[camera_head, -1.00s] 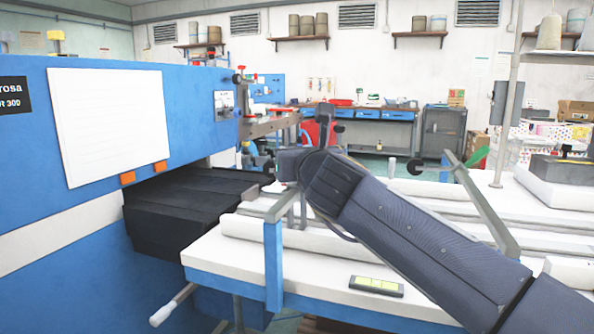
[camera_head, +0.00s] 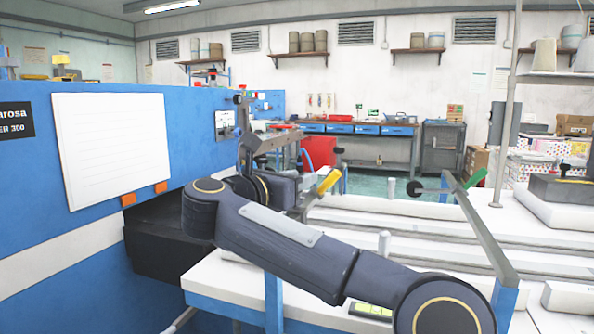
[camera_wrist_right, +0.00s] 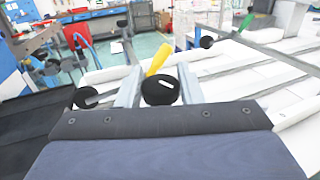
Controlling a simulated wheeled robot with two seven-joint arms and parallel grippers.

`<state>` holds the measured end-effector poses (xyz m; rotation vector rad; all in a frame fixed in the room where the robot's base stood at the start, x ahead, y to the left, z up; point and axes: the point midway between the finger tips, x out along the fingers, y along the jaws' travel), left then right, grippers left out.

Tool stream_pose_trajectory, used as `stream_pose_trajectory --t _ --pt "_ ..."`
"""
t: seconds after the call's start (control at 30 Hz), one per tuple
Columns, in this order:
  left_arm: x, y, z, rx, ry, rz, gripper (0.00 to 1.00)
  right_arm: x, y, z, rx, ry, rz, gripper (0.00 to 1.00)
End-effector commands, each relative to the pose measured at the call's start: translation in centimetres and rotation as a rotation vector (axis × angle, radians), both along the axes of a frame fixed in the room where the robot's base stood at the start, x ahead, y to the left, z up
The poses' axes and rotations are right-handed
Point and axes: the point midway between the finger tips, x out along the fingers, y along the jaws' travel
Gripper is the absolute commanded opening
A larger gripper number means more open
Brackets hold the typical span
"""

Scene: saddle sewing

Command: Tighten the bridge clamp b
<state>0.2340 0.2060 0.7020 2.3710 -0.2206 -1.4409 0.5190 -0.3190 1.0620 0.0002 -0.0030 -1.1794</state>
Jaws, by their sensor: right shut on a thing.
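Two clamp bars cross the white table. In the head view, the nearer bar's blue post (camera_head: 273,296) stands at the table's left, with a yellow handle (camera_head: 329,180) at its far end. The farther bar (camera_head: 484,232) has a green handle (camera_head: 475,179) and a black knob (camera_head: 414,188). I cannot tell by label which is bridge clamp b. My right gripper (camera_wrist_right: 160,92) is shut on a black round knob (camera_wrist_right: 159,86), with the yellow handle (camera_wrist_right: 157,60) just beyond it. In the head view my right arm hides most of the nearer bar. My left gripper is not in view.
A blue machine (camera_head: 60,240) with a dark opening stands at the left. White padded rolls (camera_head: 400,207) lie along the table. A small dark box with a yellow-green display (camera_head: 371,311) sits at the front edge, partly behind my arm. Shelves and a blue workbench are far back.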

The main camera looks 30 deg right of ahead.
Motion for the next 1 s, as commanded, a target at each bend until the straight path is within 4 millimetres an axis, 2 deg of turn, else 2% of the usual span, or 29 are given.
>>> stream_pose_trajectory --t 0.17,0.5,1.0 --pt "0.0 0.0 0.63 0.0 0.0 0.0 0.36 0.19 0.14 -0.03 0.002 0.001 -0.151 0.11" --pt "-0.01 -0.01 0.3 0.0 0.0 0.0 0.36 0.1 0.01 -0.2 0.001 0.002 -0.359 0.11" --pt "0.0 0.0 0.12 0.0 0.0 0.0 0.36 0.04 -0.12 -0.17 0.002 0.004 -0.438 0.11"
